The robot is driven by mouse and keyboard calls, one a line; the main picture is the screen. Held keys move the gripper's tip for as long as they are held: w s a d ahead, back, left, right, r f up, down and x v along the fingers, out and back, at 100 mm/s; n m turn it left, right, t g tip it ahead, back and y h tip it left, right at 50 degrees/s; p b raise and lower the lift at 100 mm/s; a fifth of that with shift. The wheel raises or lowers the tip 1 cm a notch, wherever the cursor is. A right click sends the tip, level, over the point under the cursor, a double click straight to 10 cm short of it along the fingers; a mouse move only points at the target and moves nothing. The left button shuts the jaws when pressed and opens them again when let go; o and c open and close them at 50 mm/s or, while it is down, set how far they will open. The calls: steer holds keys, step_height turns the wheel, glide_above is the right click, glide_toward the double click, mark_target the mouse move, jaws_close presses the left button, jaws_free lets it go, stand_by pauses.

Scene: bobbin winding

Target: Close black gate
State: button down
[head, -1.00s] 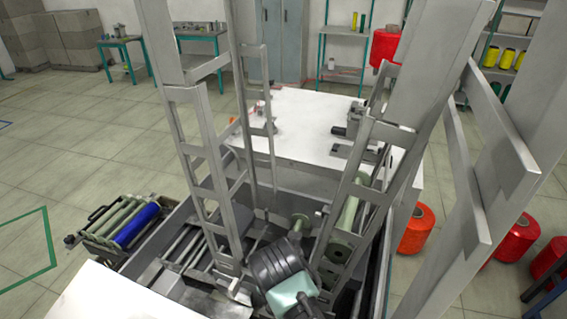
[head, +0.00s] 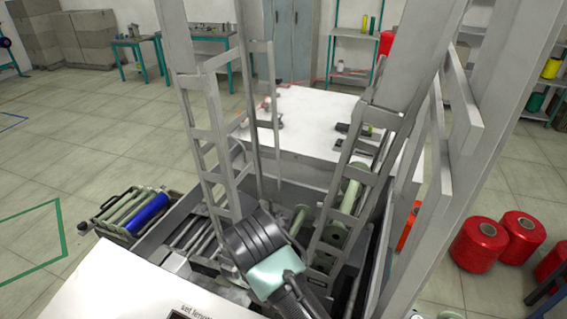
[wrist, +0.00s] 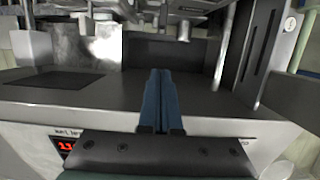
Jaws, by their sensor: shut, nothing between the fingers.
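In the wrist view my gripper (wrist: 160,74) has its two blue fingers pressed together, with nothing between them. It points over the grey machine top (wrist: 205,97) and appears apart from the parts ahead. A dark upright panel (wrist: 263,42) stands to the right of the fingers, beside a slanted grey bar (wrist: 223,45). It may be the black gate, but I cannot tell for certain or see whether it is open. In the head view my dark and pale green wrist covers the fingertips and the area around them.
Tall grey frames (head: 212,135) rise on both sides of the machine. Pale green rollers (head: 350,195) lie inside. A white front cover (head: 110,285) and a red display (wrist: 66,146) are at the near side. Red spools (head: 478,245) stand on the floor at right.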

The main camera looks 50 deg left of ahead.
steer(key=v, duration=0.3)
steer(key=shift+a+r, duration=0.1)
steer(key=shift+r, duration=0.25)
steer(key=shift+s, duration=0.1)
